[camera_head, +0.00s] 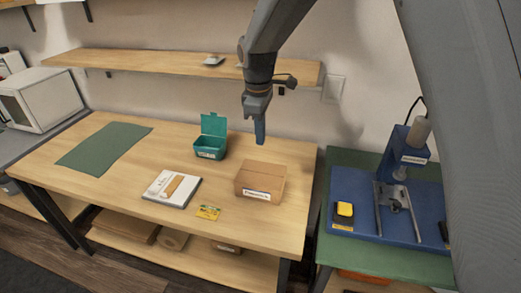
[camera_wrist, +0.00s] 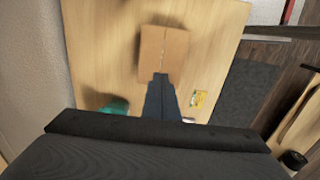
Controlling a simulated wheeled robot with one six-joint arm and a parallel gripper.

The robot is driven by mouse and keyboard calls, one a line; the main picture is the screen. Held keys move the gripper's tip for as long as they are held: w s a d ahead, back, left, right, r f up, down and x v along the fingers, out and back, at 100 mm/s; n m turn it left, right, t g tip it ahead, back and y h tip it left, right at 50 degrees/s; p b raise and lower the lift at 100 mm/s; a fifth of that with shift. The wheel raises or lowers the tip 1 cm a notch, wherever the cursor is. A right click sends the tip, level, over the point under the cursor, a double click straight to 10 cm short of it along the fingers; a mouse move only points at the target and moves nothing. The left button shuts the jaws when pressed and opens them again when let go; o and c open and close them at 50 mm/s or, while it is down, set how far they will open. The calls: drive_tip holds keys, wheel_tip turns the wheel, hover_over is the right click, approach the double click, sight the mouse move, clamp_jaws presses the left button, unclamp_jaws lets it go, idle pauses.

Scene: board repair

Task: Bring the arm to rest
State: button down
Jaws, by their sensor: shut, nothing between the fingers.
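My gripper (camera_head: 260,132) hangs from my arm above the back right part of the wooden table (camera_head: 105,170), fingers pointing down. Its fingers are together and hold nothing. In the wrist view the shut fingers (camera_wrist: 160,88) point toward a closed cardboard box (camera_wrist: 162,52), which lies below them. In the head view the same box (camera_head: 260,182) stands on the table, a little in front of and below my gripper.
A teal bin with a raised lid (camera_head: 211,150) stands left of the box. A notebook (camera_head: 171,188), a yellow card (camera_head: 208,212) and a green mat (camera_head: 104,147) lie on the table. A blue press (camera_head: 405,160) stands right. A shelf (camera_head: 150,62) runs behind.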

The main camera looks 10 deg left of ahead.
drive_tip(key=s+d+m, duration=0.4)
drive_tip(key=d, duration=0.5)
drive_tip(key=s+d+m, duration=0.4)
drive_tip(key=s+d, duration=0.1)
drive_tip(key=d, duration=0.4)
drive_tip(key=s+d+f+m, duration=0.1)
drive_tip(key=s+d+m, duration=0.7)
drive_tip(key=s, duration=0.5)
drive_tip(key=shift+s+d+f, duration=0.3)
drive_tip(key=shift+d+f, duration=0.05)
drive_tip(key=shift+d, duration=0.6)
